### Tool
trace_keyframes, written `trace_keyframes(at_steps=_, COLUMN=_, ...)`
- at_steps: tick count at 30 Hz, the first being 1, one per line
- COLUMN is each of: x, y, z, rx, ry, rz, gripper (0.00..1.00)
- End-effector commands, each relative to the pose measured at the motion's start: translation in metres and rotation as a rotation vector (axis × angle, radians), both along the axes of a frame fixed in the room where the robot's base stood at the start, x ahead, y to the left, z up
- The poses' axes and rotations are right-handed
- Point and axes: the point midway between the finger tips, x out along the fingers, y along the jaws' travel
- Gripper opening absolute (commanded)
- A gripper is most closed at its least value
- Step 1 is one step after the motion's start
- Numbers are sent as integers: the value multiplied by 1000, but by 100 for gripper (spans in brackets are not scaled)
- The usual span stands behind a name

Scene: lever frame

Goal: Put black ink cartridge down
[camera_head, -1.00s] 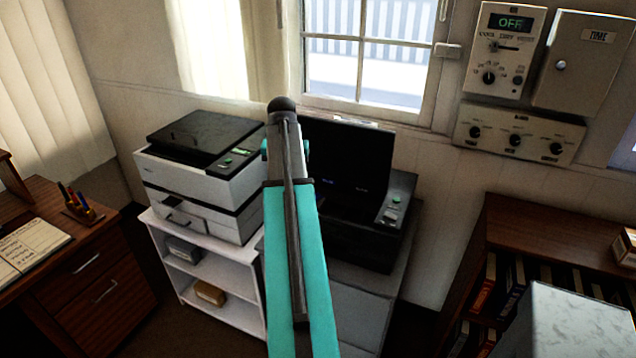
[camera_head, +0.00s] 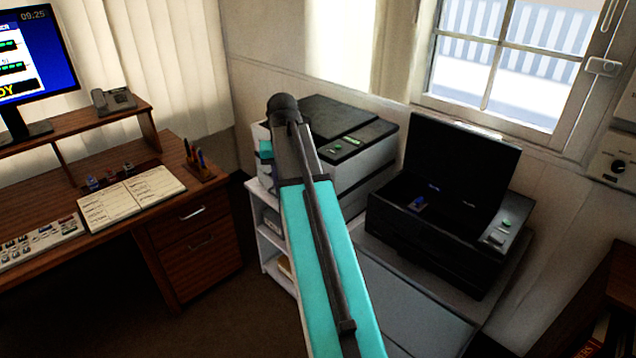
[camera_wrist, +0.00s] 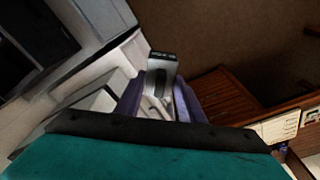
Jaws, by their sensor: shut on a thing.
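My gripper (camera_wrist: 158,92) shows in the wrist view, its two purple fingers shut on a small grey and black block, the ink cartridge (camera_wrist: 163,65). The cartridge is held up in the air, with the dark floor and the wooden desk beyond it. In the head view my arm hides the gripper and the cartridge. The black printer (camera_head: 440,235) stands right of my arm with its lid raised. A small blue part (camera_head: 418,203) shows inside it, too small to make out.
A white printer with a dark top (camera_head: 345,125) stands behind my arm on a white shelf unit (camera_head: 272,245). At left, the wooden desk (camera_head: 160,215) holds an open notebook (camera_head: 130,198), a pen holder (camera_head: 203,168) and a control panel (camera_head: 40,242). Dark floor lies before the desk.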

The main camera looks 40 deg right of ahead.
Motion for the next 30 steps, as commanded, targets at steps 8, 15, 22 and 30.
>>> trace_keyframes(at_steps=8, x=27, y=84, z=0, rx=0, ry=0, rz=163, gripper=13)
trace_keyframes(at_steps=15, x=41, y=155, z=-1, rx=-1, ry=-1, rz=300, gripper=13)
trace_keyframes(at_steps=22, x=47, y=224, z=-1, rx=0, ry=-1, rz=431, gripper=13)
trace_keyframes(at_steps=30, x=45, y=289, z=-1, rx=-1, ry=-1, rz=555, gripper=13)
